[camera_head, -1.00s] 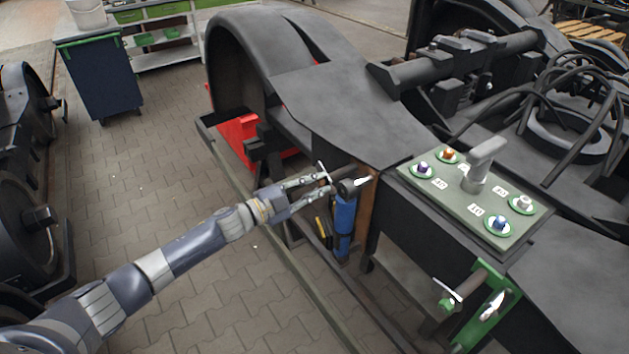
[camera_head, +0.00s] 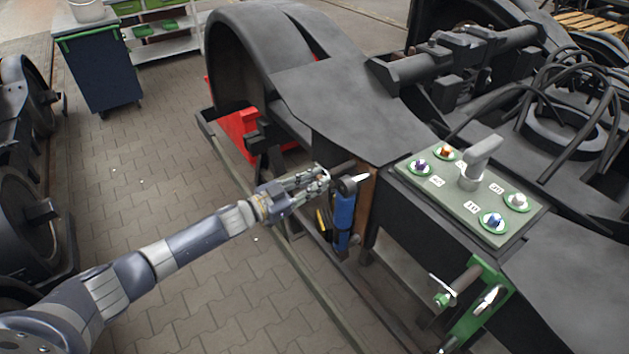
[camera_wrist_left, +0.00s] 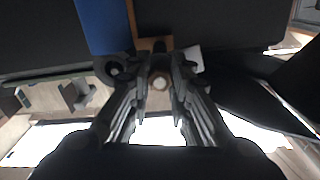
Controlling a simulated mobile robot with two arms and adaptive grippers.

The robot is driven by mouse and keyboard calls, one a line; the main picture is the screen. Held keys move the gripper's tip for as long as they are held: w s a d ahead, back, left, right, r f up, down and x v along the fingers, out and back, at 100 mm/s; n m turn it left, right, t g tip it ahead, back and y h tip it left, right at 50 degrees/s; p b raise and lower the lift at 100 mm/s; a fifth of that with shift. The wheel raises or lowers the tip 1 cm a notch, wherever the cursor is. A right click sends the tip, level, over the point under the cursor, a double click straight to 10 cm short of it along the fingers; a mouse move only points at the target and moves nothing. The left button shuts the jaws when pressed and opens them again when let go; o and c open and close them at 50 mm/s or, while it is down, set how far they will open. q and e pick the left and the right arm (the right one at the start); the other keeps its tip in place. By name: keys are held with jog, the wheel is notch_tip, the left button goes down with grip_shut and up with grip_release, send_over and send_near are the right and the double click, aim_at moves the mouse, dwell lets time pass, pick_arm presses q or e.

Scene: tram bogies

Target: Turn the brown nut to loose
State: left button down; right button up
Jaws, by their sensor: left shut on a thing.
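The brown nut (camera_head: 446,153) shows orange-brown on a round green-rimmed seat at the far left corner of a green-grey plate (camera_head: 458,206). Purple (camera_head: 421,165), white (camera_head: 517,200) and blue (camera_head: 494,221) nuts sit at the other corners. My left gripper (camera_head: 324,178) is well left of the plate, beside a hanging blue-handled tool (camera_head: 344,208). What the rod belongs to is unclear. My right gripper is not in view.
A grey upright handle (camera_head: 475,166) stands in the middle of the plate. A green bracket (camera_head: 481,305) with metal tools hangs on the bogie's near side. The black bogie frame (camera_head: 350,112) lies behind my left gripper. Paved floor (camera_head: 140,190) is free to the left.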

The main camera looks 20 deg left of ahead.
pick_arm(q)
jog(key=shift+f, duration=0.1)
dwell(0.4)
jog(key=c, duration=1.5)
grip_release()
jog(key=shift+o, duration=0.2)
jog(key=v, duration=1.2)
jog(key=shift+a, duration=0.1)
jog(key=shift+f, duration=0.1)
